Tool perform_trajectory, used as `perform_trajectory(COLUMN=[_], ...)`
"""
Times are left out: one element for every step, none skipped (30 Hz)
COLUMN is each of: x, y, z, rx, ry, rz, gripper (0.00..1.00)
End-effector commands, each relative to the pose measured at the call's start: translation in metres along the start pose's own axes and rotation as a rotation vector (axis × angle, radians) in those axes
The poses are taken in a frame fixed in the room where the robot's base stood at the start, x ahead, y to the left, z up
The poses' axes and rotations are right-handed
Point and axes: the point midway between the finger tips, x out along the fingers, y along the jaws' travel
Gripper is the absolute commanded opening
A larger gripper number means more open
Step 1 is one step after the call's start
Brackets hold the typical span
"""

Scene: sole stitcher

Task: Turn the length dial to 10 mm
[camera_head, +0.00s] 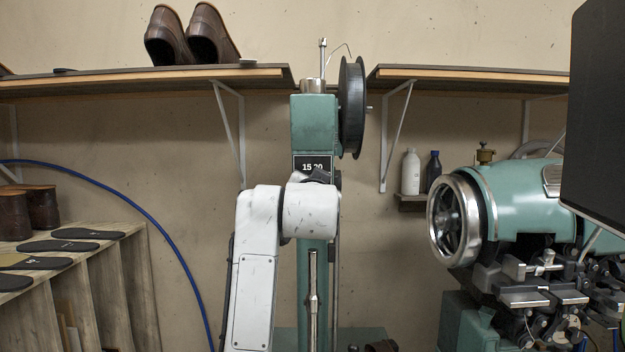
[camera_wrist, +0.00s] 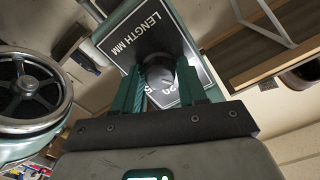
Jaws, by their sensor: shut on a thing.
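The length dial is a dark round knob (camera_wrist: 158,65) on a black plate (camera_wrist: 124,36) with white lettering "LENGTH MM", seen tilted in the wrist view. Part of the numbers, seemingly 15 and 20, shows beside the knob. My gripper (camera_wrist: 164,88) has its green fingers on either side of the knob and is shut on it. The knob's pointer and the 10 mark cannot be made out. In the head view the plate (camera_head: 312,164) shows "15" and "20" on the green machine column (camera_head: 315,125); my white arm hides the knob.
A black spool (camera_head: 352,108) sits at the column's upper right. A green machine with a handwheel (camera_head: 455,218) stands at right, also in the wrist view (camera_wrist: 30,92). Shelves (camera_head: 150,82) with brown shoes (camera_head: 192,38) run behind. A dark panel (camera_head: 600,110) blocks the right edge.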

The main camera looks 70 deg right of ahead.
Motion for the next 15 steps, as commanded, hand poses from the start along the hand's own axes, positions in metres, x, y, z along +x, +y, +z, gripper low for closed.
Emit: perform_trajectory(x=[0.0005, 0.0005, 0.0005, 0.0005, 0.0005, 0.0005, 0.0005, 0.0005, 0.0005, 0.0006, 0.0006, 0.0006, 0.0006, 0.0005, 0.0005], y=[0.0000, 0.0001, 0.0000, 0.0000, 0.0000, 0.0001, 0.0001, 0.0001, 0.0002, 0.0004, 0.0005, 0.0005, 0.0005, 0.0005, 0.0005], z=[-0.0007, -0.0005, -0.0005, -0.0006, -0.0004, -0.0001, -0.0001, -0.0002, -0.0001, 0.0002, 0.0004, 0.0005, 0.0005, 0.0007, 0.0009], rx=[-0.045, -0.072, -0.107, -0.134, -0.158, -0.190, -0.214, -0.236, -0.265, -0.285, -0.304, -0.327, -0.344, -0.358, -0.378], ry=[-0.006, -0.006, -0.006, -0.006, -0.006, -0.007, -0.007, -0.007, -0.007, -0.007, -0.007, -0.007, -0.007, -0.007, -0.007], rz=[0.004, 0.003, 0.003, 0.003, 0.003, 0.003, 0.003, 0.003, 0.003, 0.003, 0.003, 0.003, 0.003, 0.003, 0.003], gripper=[0.11, 0.11, 0.11, 0.11, 0.11, 0.11, 0.11, 0.11, 0.11, 0.11, 0.11, 0.11, 0.11, 0.11, 0.11])
